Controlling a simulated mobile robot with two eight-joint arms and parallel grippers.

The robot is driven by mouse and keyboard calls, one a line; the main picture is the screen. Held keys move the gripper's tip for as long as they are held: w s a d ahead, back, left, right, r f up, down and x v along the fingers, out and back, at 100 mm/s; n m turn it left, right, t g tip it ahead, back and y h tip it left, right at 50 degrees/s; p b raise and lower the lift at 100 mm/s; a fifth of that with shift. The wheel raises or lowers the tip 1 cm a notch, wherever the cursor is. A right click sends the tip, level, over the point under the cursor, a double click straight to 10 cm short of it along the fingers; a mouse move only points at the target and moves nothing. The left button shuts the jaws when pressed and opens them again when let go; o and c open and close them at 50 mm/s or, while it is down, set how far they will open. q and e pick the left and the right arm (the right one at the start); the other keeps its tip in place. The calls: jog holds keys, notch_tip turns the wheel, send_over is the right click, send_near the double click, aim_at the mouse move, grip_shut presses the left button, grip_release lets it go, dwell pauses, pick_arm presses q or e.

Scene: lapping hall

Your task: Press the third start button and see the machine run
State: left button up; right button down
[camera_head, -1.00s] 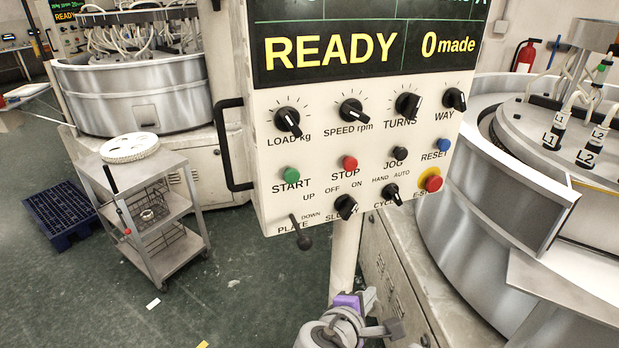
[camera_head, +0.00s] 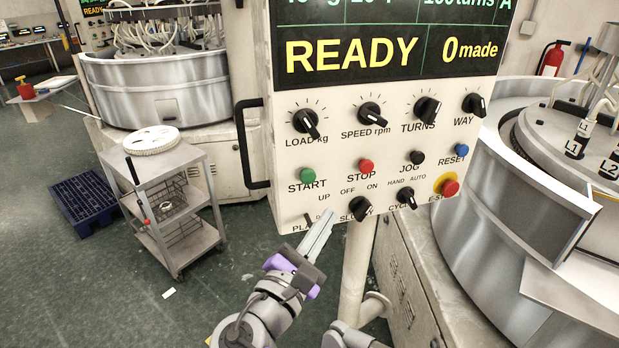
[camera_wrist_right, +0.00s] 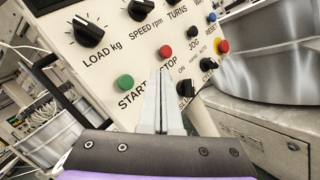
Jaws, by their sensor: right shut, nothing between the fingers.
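The control panel (camera_head: 350,150) shows READY and 0 made in yellow on its screen. The green START button (camera_head: 307,175) is at its lower left, with the red STOP button (camera_head: 366,166) to its right. My right gripper (camera_head: 325,222) is shut and empty, in front of the panel's lower edge, below and right of START. It hides part of the PLATE lever area. In the right wrist view the closed fingers (camera_wrist_right: 163,75) point up between the START button (camera_wrist_right: 125,82) and the STOP button (camera_wrist_right: 166,51). I cannot tell any contact with the panel. My left gripper is not seen.
A red emergency stop (camera_head: 449,187) sits at the panel's lower right, and a black handle (camera_head: 240,145) on its left side. A steel cart (camera_head: 187,160) and a blue pallet (camera_head: 82,203) stand left. The lapping machine (camera_head: 480,200) is at right.

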aim_at(315, 177)
jog(key=w, duration=0.2)
jog(key=w+a, duration=0.1)
jog(key=w, duration=0.1)
jog(key=w+a, duration=0.1)
jog(key=w, duration=0.1)
jog(key=shift+w+a+b, duration=0.1)
jog(key=shift+w+b, duration=0.1)
jog(key=shift+b, duration=0.2)
jog(key=shift+w+a, duration=0.15)
jog(key=shift+w, duration=0.35)
jog(key=shift+w+a, duration=0.15)
jog(key=shift+w, duration=0.35)
jog(key=shift+w, duration=0.1)
dwell(0.9)
jog(key=shift+w+a, duration=0.15)
jog(key=shift+w, duration=0.15)
jog(key=shift+w+a+p, duration=0.15)
jog(key=shift+w+p, duration=0.15)
jog(key=shift+w, duration=0.1)
dwell(0.8)
jog(key=shift+s, duration=0.1)
jog(key=shift+s+d, duration=0.3)
jog(key=shift+s, duration=0.45)
